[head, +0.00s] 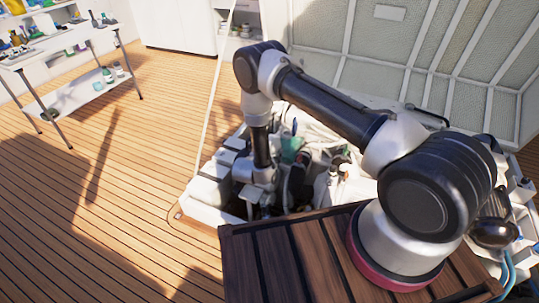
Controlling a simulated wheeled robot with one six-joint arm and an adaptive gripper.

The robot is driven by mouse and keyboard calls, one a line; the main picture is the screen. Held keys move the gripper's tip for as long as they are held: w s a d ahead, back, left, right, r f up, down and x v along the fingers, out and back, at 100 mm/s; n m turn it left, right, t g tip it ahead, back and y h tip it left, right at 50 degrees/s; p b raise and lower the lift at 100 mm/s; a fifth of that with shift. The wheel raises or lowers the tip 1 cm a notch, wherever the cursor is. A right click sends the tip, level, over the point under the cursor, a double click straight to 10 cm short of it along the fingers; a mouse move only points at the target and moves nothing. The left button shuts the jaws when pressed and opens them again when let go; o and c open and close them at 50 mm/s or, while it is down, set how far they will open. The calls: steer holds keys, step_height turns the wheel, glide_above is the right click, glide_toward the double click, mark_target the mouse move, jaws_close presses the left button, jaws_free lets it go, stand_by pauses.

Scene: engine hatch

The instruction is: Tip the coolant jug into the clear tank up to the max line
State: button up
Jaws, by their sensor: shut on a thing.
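My arm reaches over the open engine hatch and bends down into it. My gripper (297,168) is small and dark among the engine parts, partly hidden by my wrist. It is shut on a teal-green thing (291,149), which looks like the coolant jug. Only a small part of the jug shows, so its tilt and its spout cannot be made out. The clear tank and its max line cannot be picked out among the pale parts and hoses. I cannot tell whether any coolant is flowing.
The engine bay has a white rim (205,213) and is crowded with hoses and white housings. A raised hatch lid (400,60) stands behind it. A slatted wooden platform (285,265) is in front. A metal table (70,45) with bottles stands far left; the deck (110,200) between is clear.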

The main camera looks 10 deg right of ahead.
steer(key=w+d+g+y, duration=0.2)
steer(key=g, duration=0.1)
steer(key=shift+w+r+y, duration=0.3)
steer(key=w+d, duration=0.1)
steer(key=w+d+g, duration=0.1)
steer(key=w, duration=0.1)
steer(key=w+d+r+g+y, duration=0.1)
steer(key=w, duration=0.1)
steer(key=shift+w+d+r, duration=0.1)
steer(key=shift+d, duration=0.25)
steer(key=shift+r+g+y, duration=0.5)
steer(key=shift+g+y, duration=0.1)
steer(key=shift+g, duration=0.2)
stand_by(5.8)
